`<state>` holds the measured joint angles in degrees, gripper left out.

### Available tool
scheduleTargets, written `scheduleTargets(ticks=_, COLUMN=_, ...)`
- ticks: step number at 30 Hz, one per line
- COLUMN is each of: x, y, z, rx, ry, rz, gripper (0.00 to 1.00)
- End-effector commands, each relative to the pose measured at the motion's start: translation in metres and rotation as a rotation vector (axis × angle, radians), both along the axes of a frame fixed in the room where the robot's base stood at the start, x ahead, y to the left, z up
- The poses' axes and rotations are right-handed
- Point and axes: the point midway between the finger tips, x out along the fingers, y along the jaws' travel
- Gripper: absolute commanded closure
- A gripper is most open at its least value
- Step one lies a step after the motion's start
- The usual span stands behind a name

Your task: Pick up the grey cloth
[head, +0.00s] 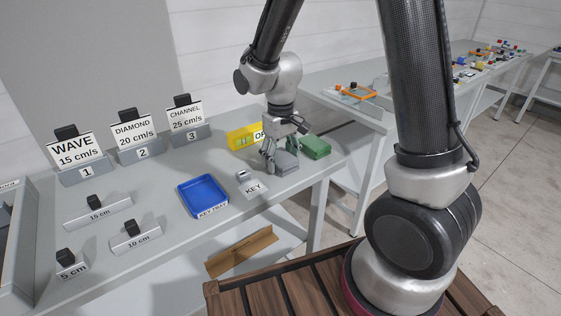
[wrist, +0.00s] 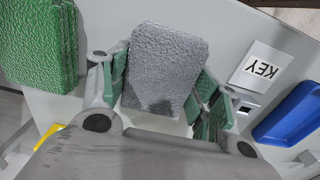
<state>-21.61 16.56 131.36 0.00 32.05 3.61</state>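The grey cloth (head: 286,163) is a thick folded pad lying on the table near its right end. In the wrist view the cloth (wrist: 165,68) lies between the two green-padded fingers of my gripper (wrist: 163,92). The fingers are spread wide, one beside each long side of the cloth. The pads look very close to its edges; I cannot tell whether they touch. In the head view my gripper (head: 277,153) is low at the cloth and partly hides it.
A green cloth (head: 315,147) lies just right of the grey one and a yellow sign (head: 246,137) stands behind. A KEY card (head: 253,187), a small metal block (head: 243,176) and a blue tray (head: 203,197) are to the left. Labelled blocks (head: 142,154) stand farther left.

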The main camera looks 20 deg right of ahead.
Motion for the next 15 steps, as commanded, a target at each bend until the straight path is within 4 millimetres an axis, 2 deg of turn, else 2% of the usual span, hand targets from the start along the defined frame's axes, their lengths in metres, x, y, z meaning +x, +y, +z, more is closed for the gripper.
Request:
scheduleTargets(ticks=10, x=0.0, y=0.0, z=0.004, rx=0.0, ry=-0.001, rz=0.0, gripper=0.55)
scheduleTargets(ticks=15, x=0.001, y=0.0, z=0.032, rx=0.002, ry=-0.006, rz=0.0, gripper=0.55)
